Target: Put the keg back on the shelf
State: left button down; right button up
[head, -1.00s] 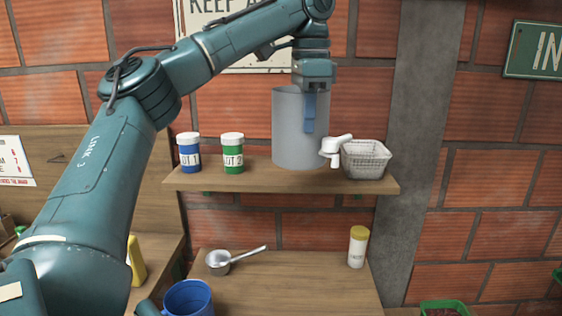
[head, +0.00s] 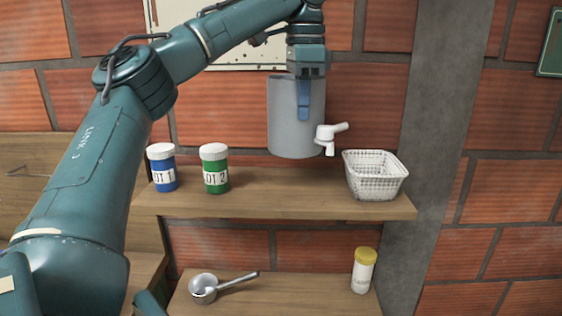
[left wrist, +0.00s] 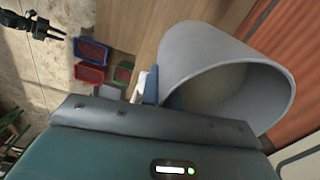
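The keg (head: 283,125) is a grey, open-topped cylinder with a white tap (head: 329,134) on its right side. In the head view it hangs upright above the wooden shelf (head: 260,205), its bottom apart from the board. My left gripper (head: 304,114) points down at the keg's rim, with a blue finger against the outside of its wall, and appears shut on it. The other finger is hidden. The left wrist view looks into the keg's open mouth (left wrist: 228,85), beside a blue finger (left wrist: 150,92). My right gripper is not in the head view.
A blue jar (head: 162,170) and a green jar (head: 215,172) stand left on the shelf; a white wire basket (head: 375,178) stands right. The board between them is clear. Below are a saucepan (head: 204,288) and a yellow-capped bottle (head: 364,270). A grey post (head: 440,130) rises behind the right end.

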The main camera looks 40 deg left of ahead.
aim_at(301, 156)
pick_arm(q)
jog(key=shift+f, duration=4.7)
jog(key=c, duration=2.1)
grip_release()
jog(key=shift+f, duration=0.2)
jog(key=shift+c, duration=0.2)
jog(key=o, duration=0.5)
jog(key=shift+c, duration=0.2)
notch_tip(301, 156, up, 12)
jog(key=shift+r, duration=0.15)
